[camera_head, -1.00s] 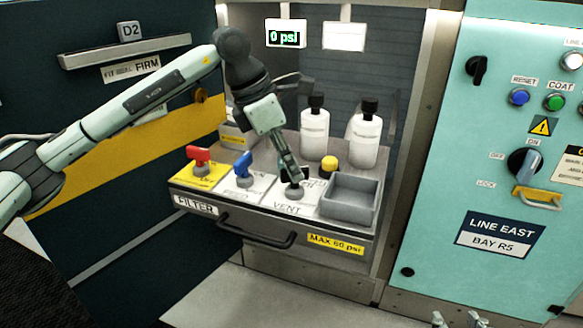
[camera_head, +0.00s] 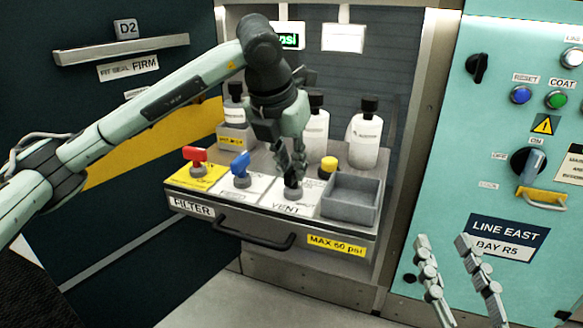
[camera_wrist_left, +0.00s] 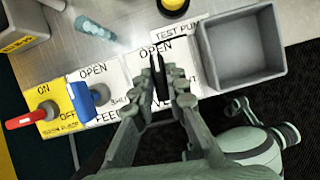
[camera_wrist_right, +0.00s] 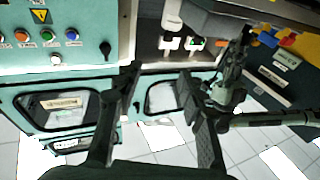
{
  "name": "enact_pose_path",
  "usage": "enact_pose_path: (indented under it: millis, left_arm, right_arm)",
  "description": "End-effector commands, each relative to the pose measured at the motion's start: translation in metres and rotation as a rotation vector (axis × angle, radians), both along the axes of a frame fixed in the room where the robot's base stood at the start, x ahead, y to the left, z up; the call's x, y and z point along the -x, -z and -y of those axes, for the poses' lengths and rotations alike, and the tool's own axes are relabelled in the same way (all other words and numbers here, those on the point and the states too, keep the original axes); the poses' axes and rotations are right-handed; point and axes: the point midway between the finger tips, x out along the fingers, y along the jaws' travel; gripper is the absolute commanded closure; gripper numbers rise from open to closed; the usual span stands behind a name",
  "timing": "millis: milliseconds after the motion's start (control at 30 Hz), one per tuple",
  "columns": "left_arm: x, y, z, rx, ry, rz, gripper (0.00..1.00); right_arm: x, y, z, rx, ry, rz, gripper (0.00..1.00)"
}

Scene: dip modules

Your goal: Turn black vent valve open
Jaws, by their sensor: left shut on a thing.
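The black vent valve handle (camera_wrist_left: 160,78) stands on the white VENT plate, right of the blue feed valve. In the left wrist view the handle points up towards the OPEN print on its plate. My left gripper (camera_head: 292,168) reaches down onto it from above and is shut on it, with a finger on each side in the left wrist view (camera_wrist_left: 168,96). The fingers hide part of the handle and plate. My right gripper (camera_head: 445,240) is open and empty at the lower right, in front of the teal cabinet; its spread fingers also show in the right wrist view (camera_wrist_right: 160,88).
The blue valve (camera_head: 241,164) and red valve (camera_head: 194,155) are to the left. A yellow button (camera_head: 329,163) and grey bin (camera_head: 350,195) are close on the right. White bottles (camera_head: 365,138) stand behind. My left arm partly covers the pressure display (camera_head: 289,40).

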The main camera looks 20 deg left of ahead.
Motion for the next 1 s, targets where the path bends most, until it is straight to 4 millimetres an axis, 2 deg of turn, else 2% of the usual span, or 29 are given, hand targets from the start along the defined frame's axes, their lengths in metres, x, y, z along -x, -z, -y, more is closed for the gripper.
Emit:
enact_pose_path:
  millis: [300, 800, 833, 967, 1000]
  left_arm:
    - [0.000, -0.001, 0.000, 0.000, -0.101, 0.001, 1.00]
    - [0.000, -0.001, 0.000, 0.001, -0.117, 0.000, 1.00]
    - [0.000, -0.001, 0.000, 0.001, -0.117, 0.000, 0.83]
    - [0.000, -0.001, 0.000, 0.000, -0.116, 0.000, 0.67]
    - [0.000, 0.000, 0.000, 0.000, -0.116, 0.000, 0.66]
  right_arm:
    - [0.006, -0.016, -0.004, -0.039, -0.011, 0.071, 0.60]
    - [0.007, -0.019, -0.004, -0.044, -0.013, 0.083, 0.60]
    - [0.007, -0.019, -0.004, -0.044, -0.013, 0.083, 0.60]
    - [0.007, -0.019, -0.004, -0.044, -0.013, 0.083, 0.60]
    - [0.007, -0.019, -0.004, -0.044, -0.013, 0.083, 0.60]
